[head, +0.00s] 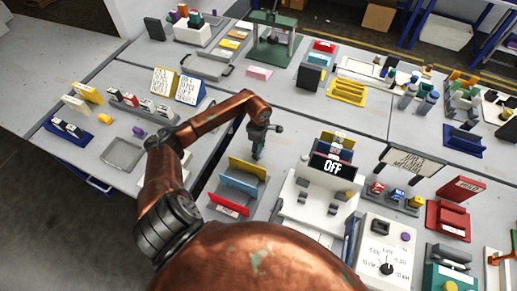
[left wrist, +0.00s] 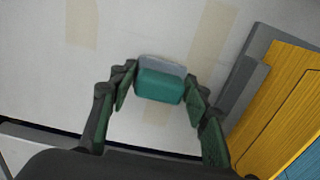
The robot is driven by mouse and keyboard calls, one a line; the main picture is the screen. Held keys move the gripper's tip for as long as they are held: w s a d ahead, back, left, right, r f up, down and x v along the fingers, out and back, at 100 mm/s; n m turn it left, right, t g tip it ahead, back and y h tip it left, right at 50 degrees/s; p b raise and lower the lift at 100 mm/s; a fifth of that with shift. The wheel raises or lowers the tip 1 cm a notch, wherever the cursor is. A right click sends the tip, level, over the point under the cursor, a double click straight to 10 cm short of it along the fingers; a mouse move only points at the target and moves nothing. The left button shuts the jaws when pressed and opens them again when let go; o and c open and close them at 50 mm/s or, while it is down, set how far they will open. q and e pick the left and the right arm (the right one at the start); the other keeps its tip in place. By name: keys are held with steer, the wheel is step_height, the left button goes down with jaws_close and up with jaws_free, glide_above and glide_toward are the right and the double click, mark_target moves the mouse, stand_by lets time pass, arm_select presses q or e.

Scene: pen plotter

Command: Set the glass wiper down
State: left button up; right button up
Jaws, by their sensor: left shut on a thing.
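The glass wiper (left wrist: 160,86) shows in the left wrist view as a teal block with a grey edge. My left gripper (left wrist: 158,92) is shut on it, with one finger on each side. The wiper is over pale tabletop; I cannot tell whether it touches the surface. In the head view my left gripper (head: 259,142) is near the middle, above the table and just behind the grey rack with coloured dividers. The wiper is too small to make out there. My right gripper is not in view.
The grey rack (head: 234,192) with yellow, blue and red panels stands close by; its yellow panel (left wrist: 275,100) fills the right of the wrist view. Pale tabletop (left wrist: 50,60) left of the wiper is clear.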

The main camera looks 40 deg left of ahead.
arm_select(q)
steer(key=o, duration=1.1)
steer(key=shift+f, duration=0.1)
steer(key=shift+o, duration=0.2)
step_height(320, 180, up, 12)
